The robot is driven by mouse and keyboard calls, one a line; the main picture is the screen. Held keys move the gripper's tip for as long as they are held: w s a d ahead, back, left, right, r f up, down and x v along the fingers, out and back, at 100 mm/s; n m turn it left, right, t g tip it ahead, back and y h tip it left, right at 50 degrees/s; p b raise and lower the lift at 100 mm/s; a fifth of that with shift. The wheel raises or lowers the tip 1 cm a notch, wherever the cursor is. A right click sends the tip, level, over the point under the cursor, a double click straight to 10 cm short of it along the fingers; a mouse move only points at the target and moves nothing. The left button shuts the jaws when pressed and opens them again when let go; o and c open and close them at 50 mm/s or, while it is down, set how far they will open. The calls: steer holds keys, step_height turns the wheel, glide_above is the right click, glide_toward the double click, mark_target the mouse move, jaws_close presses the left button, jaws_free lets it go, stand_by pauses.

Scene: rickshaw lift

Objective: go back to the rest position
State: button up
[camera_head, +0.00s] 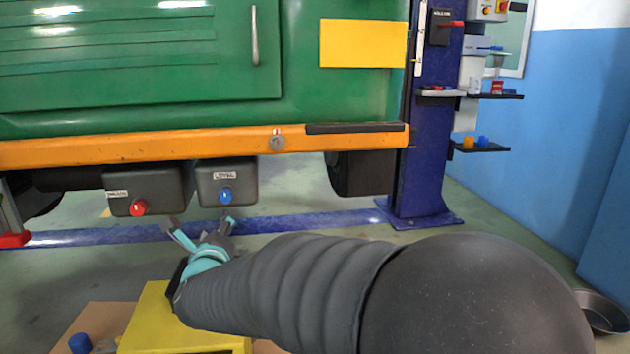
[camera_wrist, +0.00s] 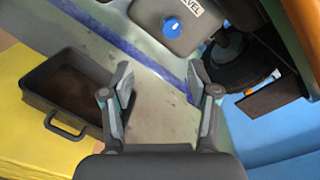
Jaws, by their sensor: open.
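My gripper (camera_head: 200,232) is open and empty in the head view, below the green rickshaw (camera_head: 150,60) with its orange lower beam. In the wrist view its two fingers (camera_wrist: 160,95) stand wide apart with only floor between them. Just above the gripper hang two dark boxes under the rickshaw. The box with the red knob (camera_head: 138,208) is on the left. The box marked LEVEL with the blue knob (camera_head: 225,195) is on the right, and its knob also shows in the wrist view (camera_wrist: 172,26). My fingertips appear close below the boxes; the exact gap is unclear.
A yellow stand (camera_head: 170,320) is below my gripper, and a dark tray (camera_wrist: 70,90) with a handle rests on yellow in the wrist view. A blue lift post (camera_head: 428,150) with shelves stands right. A blue cap (camera_head: 80,343) and a metal pan (camera_head: 603,312) lie low.

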steer(key=s+a+f+n+g+y, duration=0.35)
steer(key=s+f+n+g, duration=0.2)
steer(key=f+n, duration=0.4)
steer(key=s+d+f+n+g+p, duration=0.1)
steer(key=s+d+n+g, duration=0.4)
steer(key=n, duration=0.5)
steer(key=s+d+r+n+g+h+p, duration=0.2)
steer(key=s+d+n+h+p, duration=0.3)
steer(key=d, duration=0.8)
steer(key=s+d+r+n+g+h, duration=0.15)
steer(key=s+d+n, duration=0.25)
steer(key=s+d, duration=0.65)
steer(key=d+r+m+t+h+p, duration=0.1)
steer(key=d+r, duration=0.3)
steer(key=d, duration=0.4)
steer(key=s+d+r+m+t+p, duration=0.1)
steer(key=d+r+m+p, duration=0.2)
steer(key=d+r, duration=0.2)
steer(key=d, duration=0.2)
steer(key=shift+s+d+r+t+h+p, duration=0.2)
steer(key=shift+s+d+t+h+p, duration=0.1)
steer(key=shift+d+h+p, duration=0.1)
